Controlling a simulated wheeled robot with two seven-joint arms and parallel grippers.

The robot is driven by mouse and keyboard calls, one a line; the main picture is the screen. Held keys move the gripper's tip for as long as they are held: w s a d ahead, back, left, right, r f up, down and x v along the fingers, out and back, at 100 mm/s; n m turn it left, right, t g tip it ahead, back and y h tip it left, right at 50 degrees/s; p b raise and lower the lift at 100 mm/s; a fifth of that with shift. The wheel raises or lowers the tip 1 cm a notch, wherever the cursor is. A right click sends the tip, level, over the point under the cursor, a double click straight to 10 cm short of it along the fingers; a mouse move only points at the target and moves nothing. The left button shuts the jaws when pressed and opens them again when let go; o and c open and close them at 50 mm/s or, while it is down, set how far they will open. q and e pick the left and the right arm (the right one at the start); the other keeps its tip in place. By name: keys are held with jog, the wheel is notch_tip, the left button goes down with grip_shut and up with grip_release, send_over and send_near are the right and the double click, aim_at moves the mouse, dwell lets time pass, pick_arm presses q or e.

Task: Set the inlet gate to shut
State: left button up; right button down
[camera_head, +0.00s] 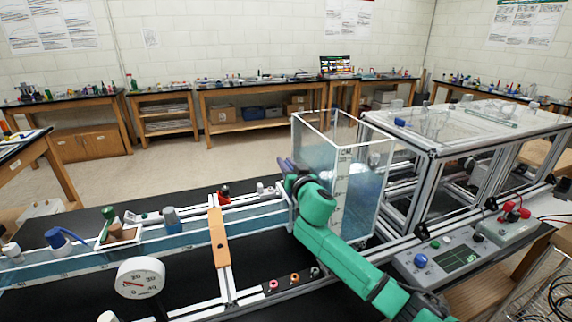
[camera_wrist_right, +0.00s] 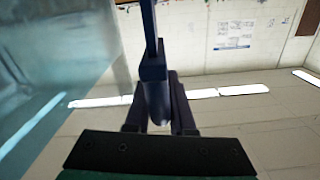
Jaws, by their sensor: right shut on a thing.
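The clear tank (camera_head: 345,165) with a printed scale holds bluish water and stands at the left end of the extrusion frame. A long water channel (camera_head: 185,232) runs left from it. My right arm, green, reaches up in front of the tank. My right gripper (camera_head: 288,164) is at the tank's left side, where the channel meets it. In the right wrist view the gripper (camera_wrist_right: 160,108) is shut on a dark blue handle (camera_wrist_right: 152,72) with a thin upright bar. I take this as the inlet gate's handle; the gate plate is hidden. My left gripper is not in view.
A dial gauge (camera_head: 140,278) and an orange crosspiece (camera_head: 218,238) are at the channel. A control box (camera_head: 448,257) with a small screen is at the right front, beside a grey unit with red plugs (camera_head: 514,215).

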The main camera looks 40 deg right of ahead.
notch_tip(320, 180, down, 6)
jog(key=b, duration=0.4)
jog(key=shift+a+b, duration=0.1)
jog(key=shift+b, duration=0.25)
jog(key=shift+r, duration=0.1)
jog(key=c, duration=0.8)
grip_release()
jog(key=shift+r, duration=0.1)
